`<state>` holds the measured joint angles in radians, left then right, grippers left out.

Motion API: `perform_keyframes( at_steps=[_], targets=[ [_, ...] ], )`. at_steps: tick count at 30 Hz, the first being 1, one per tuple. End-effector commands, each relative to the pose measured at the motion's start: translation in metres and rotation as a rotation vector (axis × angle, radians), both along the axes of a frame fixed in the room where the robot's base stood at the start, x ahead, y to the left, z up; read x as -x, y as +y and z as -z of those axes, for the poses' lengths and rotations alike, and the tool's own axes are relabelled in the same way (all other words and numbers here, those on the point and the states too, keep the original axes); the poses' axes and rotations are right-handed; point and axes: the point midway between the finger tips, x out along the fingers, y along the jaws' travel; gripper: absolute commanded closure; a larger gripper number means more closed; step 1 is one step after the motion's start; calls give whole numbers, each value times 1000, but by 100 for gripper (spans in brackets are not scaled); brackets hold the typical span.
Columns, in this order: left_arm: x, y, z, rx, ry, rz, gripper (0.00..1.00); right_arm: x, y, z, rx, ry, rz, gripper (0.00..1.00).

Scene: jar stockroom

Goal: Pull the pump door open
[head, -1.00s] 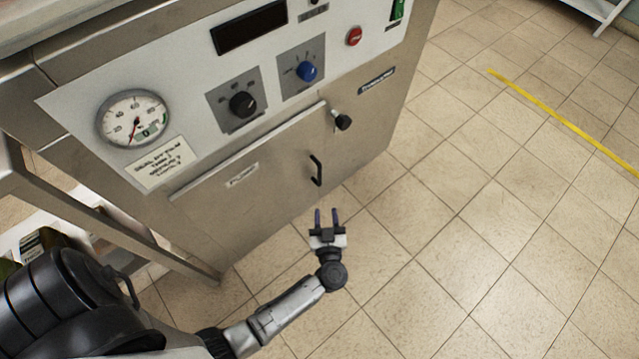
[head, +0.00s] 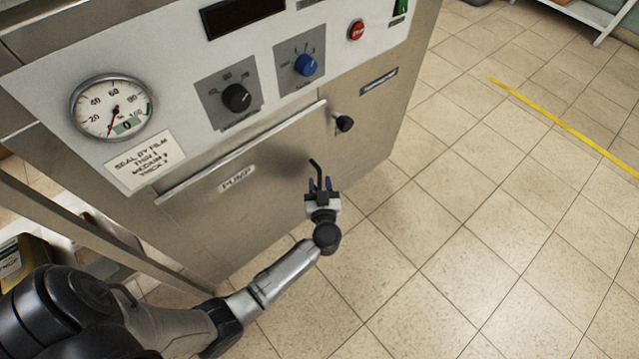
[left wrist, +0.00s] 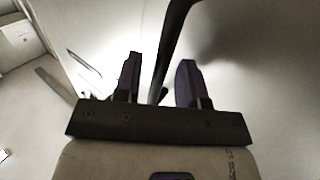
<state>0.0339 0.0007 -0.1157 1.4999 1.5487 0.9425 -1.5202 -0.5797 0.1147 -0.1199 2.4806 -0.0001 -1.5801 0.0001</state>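The pump door (head: 235,195) is a grey metal panel labelled PUMP on the front of the machine, and it looks closed. Its black bar handle (head: 315,166) is near the door's right side. My left gripper (head: 320,184) is at the handle, its fingers open. In the left wrist view the handle (left wrist: 168,50) runs between the two separated fingers of the gripper (left wrist: 158,82), with gaps seen on both sides. The handle's lower part is hidden by the gripper in the head view. My right gripper is not in view.
A black knob (head: 344,123) sticks out just right of the door. Above are a gauge (head: 113,107), a black dial (head: 237,98), a blue dial (head: 306,65) and a red button (head: 356,30). The tiled floor (head: 450,230) to the right is clear.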

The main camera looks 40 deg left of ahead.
Motion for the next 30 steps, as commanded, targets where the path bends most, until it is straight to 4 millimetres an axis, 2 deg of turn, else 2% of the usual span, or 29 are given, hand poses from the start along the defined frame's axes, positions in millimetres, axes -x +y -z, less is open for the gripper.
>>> perform_keyframes(
  at_steps=[14,26,30],
  targets=[
    [-6,7,0,1,-1,0,63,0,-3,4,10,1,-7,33],
    [-6,7,0,1,-1,0,99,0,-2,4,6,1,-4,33],
    [-6,7,0,1,-1,0,100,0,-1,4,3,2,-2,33]
  ],
)
